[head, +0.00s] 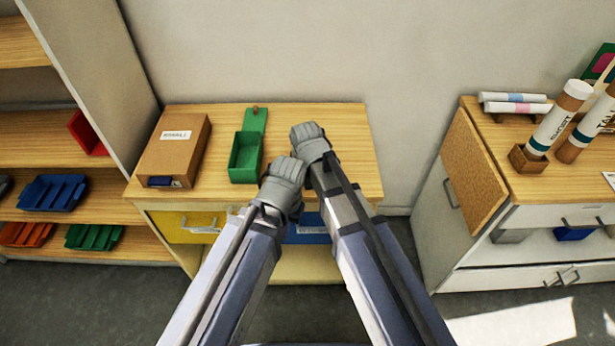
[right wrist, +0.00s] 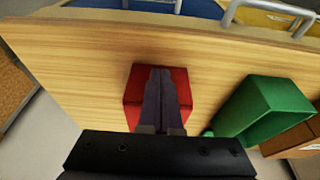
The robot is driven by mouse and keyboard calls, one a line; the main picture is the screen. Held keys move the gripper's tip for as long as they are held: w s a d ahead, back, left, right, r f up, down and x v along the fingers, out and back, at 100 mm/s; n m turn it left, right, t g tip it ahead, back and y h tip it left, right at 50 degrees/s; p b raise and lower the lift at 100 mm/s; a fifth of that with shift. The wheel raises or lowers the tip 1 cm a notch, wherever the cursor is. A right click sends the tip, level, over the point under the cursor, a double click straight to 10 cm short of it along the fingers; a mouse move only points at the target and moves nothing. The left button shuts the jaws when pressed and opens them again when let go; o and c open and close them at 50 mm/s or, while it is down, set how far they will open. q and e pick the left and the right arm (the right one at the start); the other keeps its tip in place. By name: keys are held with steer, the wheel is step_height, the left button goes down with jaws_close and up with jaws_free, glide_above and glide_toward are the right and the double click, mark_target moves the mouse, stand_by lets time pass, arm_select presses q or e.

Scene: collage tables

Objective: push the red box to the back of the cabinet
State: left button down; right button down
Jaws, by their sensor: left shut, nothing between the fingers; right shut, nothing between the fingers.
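The red box (right wrist: 134,98) shows in the right wrist view on the wooden top of the low cabinet (head: 350,150). In the head view my grippers and arms hide it. My right gripper (head: 308,138) is shut and empty over the cabinet top. In the right wrist view its closed fingers (right wrist: 161,75) lie across the middle of the red box; I cannot tell whether they touch it. My left gripper (head: 286,172) is shut, close to the left of my right one, over the front part of the top.
A green box (head: 245,157) with its lid open and a brown box (head: 175,150) stand left on the cabinet top. The top's right part is clear. A wall is behind. Shelves (head: 95,200) stand left; another cabinet (head: 560,185) with tubes stands right.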

steer(key=w, duration=2.2)
steer(key=shift+w, duration=0.3)
steer(key=shift+s, duration=0.1)
